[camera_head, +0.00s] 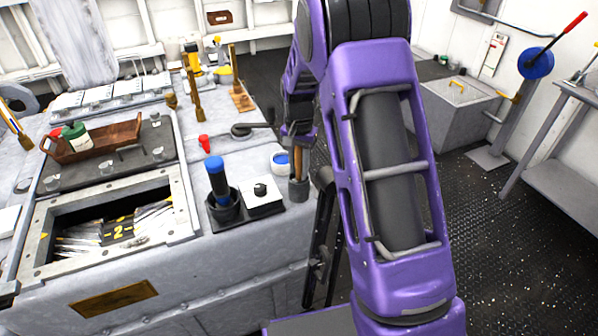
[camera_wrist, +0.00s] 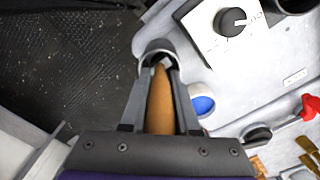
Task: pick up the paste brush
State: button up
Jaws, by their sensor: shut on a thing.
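The paste brush shows as an orange-brown wooden handle (camera_wrist: 160,106) between my gripper's fingers in the wrist view. In the head view the handle (camera_head: 298,163) stands roughly upright in a small grey cup (camera_head: 299,190) at the right edge of the grey bench. The cup's round rim also shows in the wrist view (camera_wrist: 153,45), at the far end of the handle. My gripper (camera_wrist: 161,76) is shut on the handle. In the head view my gripper (camera_head: 298,142) is above the cup, partly hidden by my purple arm. The bristle end is hidden.
Left of the cup are a white bowl with blue inside (camera_head: 281,161), a white box with a black knob (camera_head: 260,196) and a blue-topped handle (camera_head: 216,178) in a dark holder. A red-topped item (camera_head: 204,142) stands behind. Dark floor lies right of the bench.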

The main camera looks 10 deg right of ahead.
grip_shut()
notch_tip(320, 180, up, 10)
jog(key=shift+r+p, duration=0.1)
jog(key=shift+p, duration=0.8)
dwell(1.0)
